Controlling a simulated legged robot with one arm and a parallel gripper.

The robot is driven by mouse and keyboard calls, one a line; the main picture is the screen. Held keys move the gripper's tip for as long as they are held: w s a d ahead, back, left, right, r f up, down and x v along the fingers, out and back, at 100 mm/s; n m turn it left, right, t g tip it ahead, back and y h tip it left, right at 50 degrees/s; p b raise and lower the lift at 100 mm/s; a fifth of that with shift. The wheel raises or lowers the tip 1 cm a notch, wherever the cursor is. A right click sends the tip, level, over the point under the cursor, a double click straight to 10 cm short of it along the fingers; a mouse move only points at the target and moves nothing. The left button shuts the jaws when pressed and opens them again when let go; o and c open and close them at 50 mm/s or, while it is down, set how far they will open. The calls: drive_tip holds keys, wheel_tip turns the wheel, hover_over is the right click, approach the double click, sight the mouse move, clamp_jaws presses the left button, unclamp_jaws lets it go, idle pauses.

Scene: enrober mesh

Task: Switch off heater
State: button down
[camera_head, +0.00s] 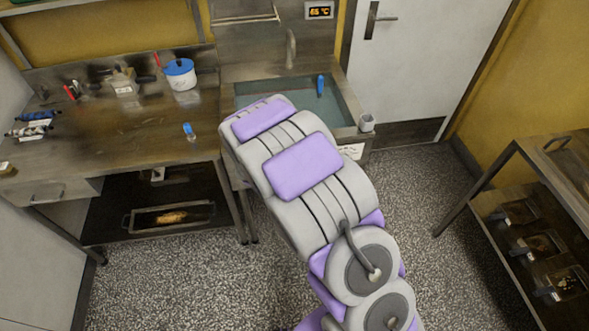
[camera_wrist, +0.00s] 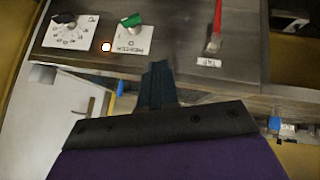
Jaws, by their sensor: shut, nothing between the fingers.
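In the wrist view a green switch knob (camera_wrist: 131,20) sits on a white plate (camera_wrist: 128,46) whose small lettering seems to read HEATER. A small bright indicator lamp (camera_wrist: 106,47) glows between this plate and a black knob (camera_wrist: 66,19) on a white dial plate. My gripper (camera_wrist: 158,72) is shut and empty, with its fingertips just below the green knob's plate in the picture, apart from the knob. In the head view my arm hides the gripper and the switch panel. A wall display (camera_head: 320,11) there seems to read 65 °C.
The head view shows a water-filled sink (camera_head: 275,90), a steel counter (camera_head: 130,135) with a blue-lidded tub (camera_head: 181,79), and a rack (camera_head: 520,185) at right. Speckled floor is clear between them.

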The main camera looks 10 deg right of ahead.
drive_tip(key=shift+w+d+f+n+t+h+p, duration=0.15)
drive_tip(key=shift+w+d+f+t+h, duration=0.2)
drive_tip(key=shift+f, duration=0.25)
drive_tip(key=shift+w+d+f+n+t+h+p, duration=0.1)
drive_tip(key=shift+w+d+f+h+p, duration=0.1)
drive_tip(key=shift+f+h, duration=0.35)
drive_tip(key=shift+w+d+f+n+t+h+p, duration=0.2)
drive_tip(key=shift+w+f+t+h, duration=0.1)
drive_tip(key=shift+f, duration=0.4)
drive_tip(key=shift+d, duration=0.1)
drive_tip(key=s+f+b+x, duration=0.1)
drive_tip(key=s+b+x, duration=0.1)
drive_tip(key=x, duration=1)
drive_tip(key=shift+w+d+f+b, duration=0.35)
drive_tip(key=shift+d+f+b, duration=0.25)
drive_tip(key=shift+b, duration=0.25)
